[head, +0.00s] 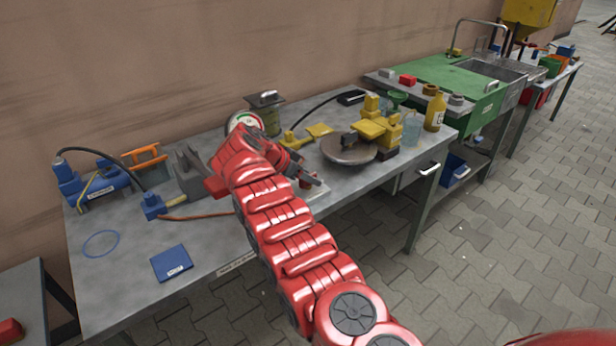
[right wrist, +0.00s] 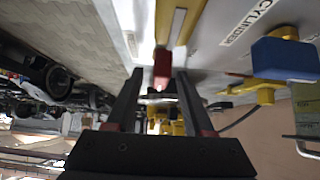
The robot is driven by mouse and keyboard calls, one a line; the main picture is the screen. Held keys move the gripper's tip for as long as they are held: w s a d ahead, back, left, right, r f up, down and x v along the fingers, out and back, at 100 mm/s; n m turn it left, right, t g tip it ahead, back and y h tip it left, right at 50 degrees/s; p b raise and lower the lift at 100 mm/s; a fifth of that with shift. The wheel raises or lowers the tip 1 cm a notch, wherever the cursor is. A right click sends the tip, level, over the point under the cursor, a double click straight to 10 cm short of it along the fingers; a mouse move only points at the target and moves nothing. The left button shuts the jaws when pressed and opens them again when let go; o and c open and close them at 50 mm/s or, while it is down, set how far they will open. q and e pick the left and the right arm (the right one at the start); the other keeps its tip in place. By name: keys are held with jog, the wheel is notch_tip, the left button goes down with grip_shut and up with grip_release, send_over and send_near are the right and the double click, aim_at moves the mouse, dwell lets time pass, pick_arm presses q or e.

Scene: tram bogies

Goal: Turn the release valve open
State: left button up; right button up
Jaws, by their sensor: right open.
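A small red block-shaped part (right wrist: 162,68), perhaps the release valve's handle, shows between the fingertips of my right gripper (right wrist: 159,76) in the right wrist view. The fingers stand apart on either side of it; I cannot tell whether either touches it. In the head view the right gripper (head: 308,176) is low over the middle of the workbench (head: 215,255), and a small red part (head: 305,182) shows beside its fingers. My red right arm hides much of the bench there. The valve's turn position cannot be made out. My left gripper is not in view.
A round dark plate (head: 348,150) and yellow fixtures (head: 375,127) stand right of the gripper. A yellow bottle (head: 435,112) stands near the right end.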

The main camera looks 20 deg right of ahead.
grip_shut()
dwell(0.3)
